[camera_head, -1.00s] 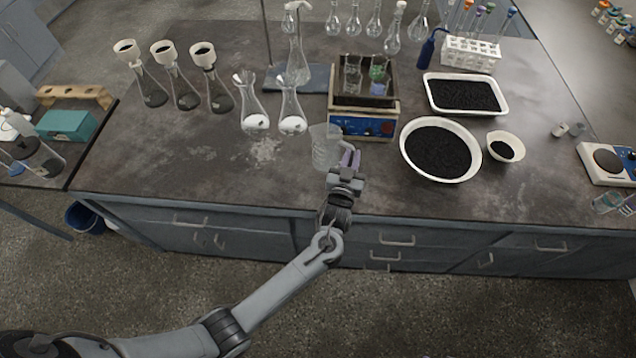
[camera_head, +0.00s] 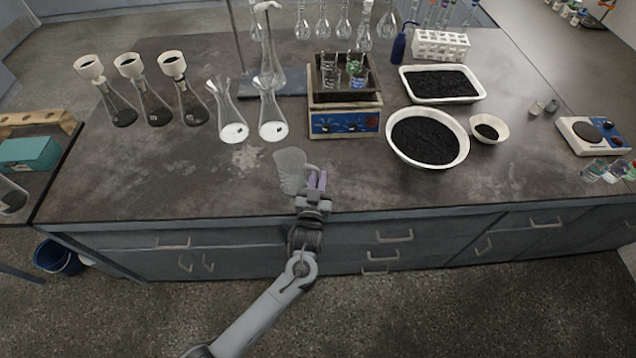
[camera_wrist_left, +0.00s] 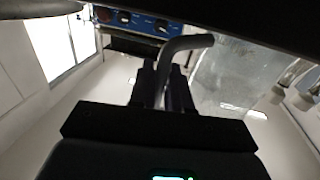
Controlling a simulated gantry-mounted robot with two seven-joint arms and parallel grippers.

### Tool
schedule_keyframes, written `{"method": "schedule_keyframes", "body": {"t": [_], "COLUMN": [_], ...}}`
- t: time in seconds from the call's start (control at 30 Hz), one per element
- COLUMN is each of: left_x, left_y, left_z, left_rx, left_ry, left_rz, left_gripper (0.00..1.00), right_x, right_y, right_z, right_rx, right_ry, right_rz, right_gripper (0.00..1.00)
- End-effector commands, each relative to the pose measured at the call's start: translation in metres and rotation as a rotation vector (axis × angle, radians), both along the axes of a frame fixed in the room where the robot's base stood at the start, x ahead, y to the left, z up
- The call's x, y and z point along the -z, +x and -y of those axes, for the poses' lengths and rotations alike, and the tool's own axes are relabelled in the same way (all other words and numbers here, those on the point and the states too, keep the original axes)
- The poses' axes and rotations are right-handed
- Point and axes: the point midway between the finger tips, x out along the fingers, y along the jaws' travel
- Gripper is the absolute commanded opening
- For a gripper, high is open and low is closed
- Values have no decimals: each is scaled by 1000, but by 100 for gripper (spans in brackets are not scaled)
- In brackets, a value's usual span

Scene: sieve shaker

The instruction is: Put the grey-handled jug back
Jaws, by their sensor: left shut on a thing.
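The clear jug (camera_head: 290,171) is at the front of the bench, in front of the blue-fronted shaker, and leans to the left. My left gripper (camera_head: 316,182) is shut on its handle, at the jug's right side. In the left wrist view the grey handle (camera_wrist_left: 186,44) runs up from between the dark fingers (camera_wrist_left: 166,88), and the jug's clear wall (camera_wrist_left: 232,75) shows to the right. I cannot tell whether the jug's base touches the bench. My right gripper is not in view.
The shaker (camera_head: 344,118) carries small beakers. Two flasks with white powder (camera_head: 272,128) stand left of it. A round bowl (camera_head: 428,160) and a tray (camera_head: 404,84) of black grains are to the right. The bench top (camera_head: 180,185) is clear at front left.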

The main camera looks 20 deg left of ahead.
Motion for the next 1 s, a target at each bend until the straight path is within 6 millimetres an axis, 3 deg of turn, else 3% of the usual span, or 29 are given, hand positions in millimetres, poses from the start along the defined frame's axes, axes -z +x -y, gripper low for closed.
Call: {"method": "schedule_keyframes", "body": {"t": [0.4,0.43,0.6,1.0], "left_x": [2,3,2,0], "left_y": [0,0,0,-4], "left_z": [0,0,0,1], "left_rx": [0,0,0,0], "left_ry": [0,-1,0,0], "left_rz": [3,1,1,-1], "left_gripper": [0,21,43,43], "right_x": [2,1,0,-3], "right_y": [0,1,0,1], "right_z": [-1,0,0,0], "right_rx": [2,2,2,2], "right_ry": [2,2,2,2], "right_rz": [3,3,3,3], "right_gripper": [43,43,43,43]}}
